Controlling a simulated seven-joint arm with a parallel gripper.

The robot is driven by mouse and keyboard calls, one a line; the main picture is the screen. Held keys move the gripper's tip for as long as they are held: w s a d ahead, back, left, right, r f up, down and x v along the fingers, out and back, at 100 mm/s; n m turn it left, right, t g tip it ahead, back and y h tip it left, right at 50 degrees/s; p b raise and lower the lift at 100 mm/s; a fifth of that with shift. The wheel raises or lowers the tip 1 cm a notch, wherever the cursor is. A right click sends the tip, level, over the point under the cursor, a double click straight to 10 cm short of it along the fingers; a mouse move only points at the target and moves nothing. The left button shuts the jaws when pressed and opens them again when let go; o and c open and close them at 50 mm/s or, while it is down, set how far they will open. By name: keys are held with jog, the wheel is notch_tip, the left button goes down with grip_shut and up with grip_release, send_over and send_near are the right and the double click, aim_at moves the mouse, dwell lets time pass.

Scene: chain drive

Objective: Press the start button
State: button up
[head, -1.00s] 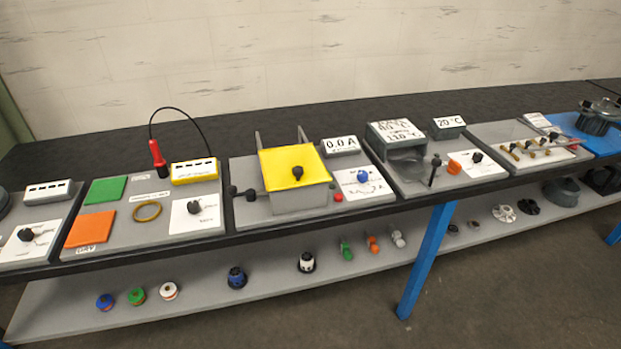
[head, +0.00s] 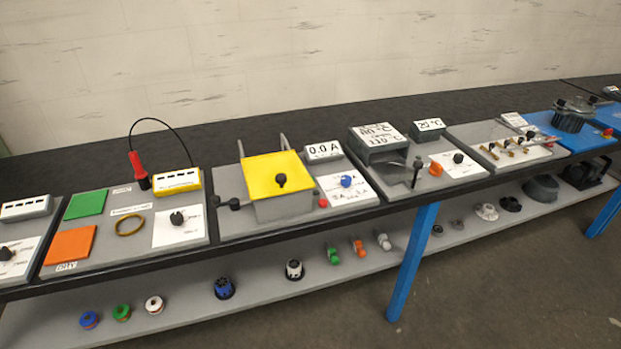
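No button in view is legibly marked start. A small red button (head: 322,202) sits on the grey panel right of the yellow-lidded box, near the 0.0 A display (head: 323,150) and a blue knob (head: 347,181). Another small red button (head: 607,132) shows at the far right on a blue station (head: 590,140), partly cut off by the picture's edge. A dark, motor-like part (head: 572,118) stands on that blue station. My gripper is not in view.
A long black bench carries several grey panels: a yellow-lidded box (head: 277,176), a red probe with a cable (head: 138,168), green (head: 86,204) and orange (head: 69,245) pads. Small parts stand on the grey shelf below. A blue leg (head: 412,262) supports the bench; floor in front is clear.

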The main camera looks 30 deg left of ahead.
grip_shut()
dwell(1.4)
